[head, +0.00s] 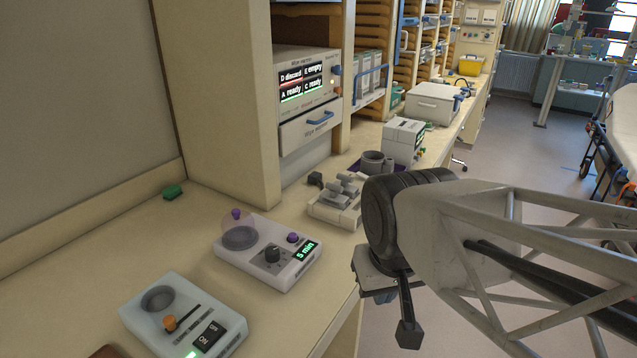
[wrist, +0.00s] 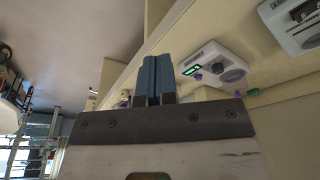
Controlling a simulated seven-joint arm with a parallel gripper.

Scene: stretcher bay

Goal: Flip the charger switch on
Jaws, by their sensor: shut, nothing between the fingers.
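A pale box (head: 178,318) stands at the near left of the bench in the head view. It has a round recess, an orange-knobbed slider and a black rocker switch (head: 207,338) marked ON and OFF. A green light glows by the switch; I cannot tell which side is pressed. No charger label is readable. Part of a similar pale box (wrist: 293,25) shows at the top right of the wrist view. My gripper (head: 380,297) is off the bench's front edge, right of the boxes and touching nothing visible. Its blue fingers (wrist: 157,78) are shut and empty.
A white timer box (head: 266,255) reading "5 min" stands between the switch box and a grey fixture (head: 337,203). A green piece (head: 172,191) lies behind. A brown object (head: 105,352) shows at the bottom edge. Bench space (head: 75,265) at left is clear.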

